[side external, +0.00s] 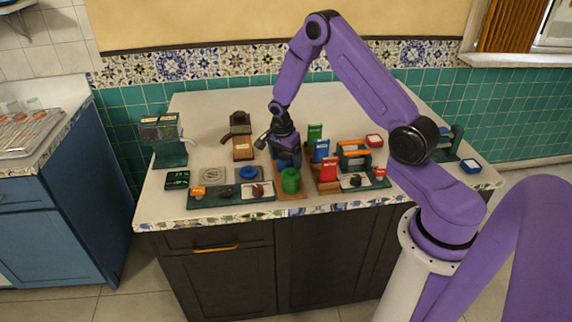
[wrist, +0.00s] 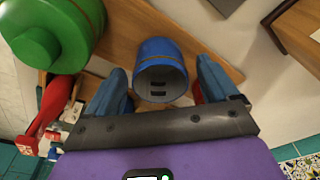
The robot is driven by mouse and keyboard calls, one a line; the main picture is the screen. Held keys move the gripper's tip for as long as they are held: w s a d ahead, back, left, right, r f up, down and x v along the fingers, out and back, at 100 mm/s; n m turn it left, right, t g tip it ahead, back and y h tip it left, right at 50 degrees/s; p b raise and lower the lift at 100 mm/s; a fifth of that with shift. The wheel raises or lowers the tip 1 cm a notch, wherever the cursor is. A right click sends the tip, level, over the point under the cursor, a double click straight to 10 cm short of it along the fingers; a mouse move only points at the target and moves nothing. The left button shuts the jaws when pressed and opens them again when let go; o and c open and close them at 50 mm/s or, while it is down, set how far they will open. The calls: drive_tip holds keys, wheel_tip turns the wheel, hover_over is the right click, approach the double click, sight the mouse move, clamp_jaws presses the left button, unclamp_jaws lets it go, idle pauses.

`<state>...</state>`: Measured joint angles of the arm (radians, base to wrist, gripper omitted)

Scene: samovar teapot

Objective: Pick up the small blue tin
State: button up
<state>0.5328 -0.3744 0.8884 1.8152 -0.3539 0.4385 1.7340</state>
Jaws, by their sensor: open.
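The small blue tin (wrist: 160,66) stands on a wooden board in the wrist view, with a dark recessed end showing. My gripper (wrist: 160,82) is open, with one finger on each side of the tin and small gaps between. In the side external view my gripper (side external: 288,158) points down just behind the green tin (side external: 290,181). The blue tin cannot be made out clearly there, hidden by the gripper and the green tin. The green tin also shows at the upper left of the wrist view (wrist: 60,32).
The wooden board (side external: 292,195) carries the tins. Red (side external: 328,170), blue (side external: 321,150) and green (side external: 315,134) packets stand to the right. A dark green tray (side external: 225,196) with small items lies left. The countertop's back left (side external: 205,105) is clear.

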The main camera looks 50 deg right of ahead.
drive_tip(key=shift+f, duration=0.5)
drive_tip(key=c, duration=1.1)
drive_tip(key=shift+r, duration=0.1)
drive_tip(key=shift+r, duration=0.5)
wheel_tip(320, 180, up, 2)
drive_tip(key=shift+r, duration=0.2)
drive_tip(key=s+a+r, duration=0.4)
drive_tip(key=s+r, duration=0.5)
drive_tip(key=s, duration=0.4)
drive_tip(key=shift+r, duration=0.2)
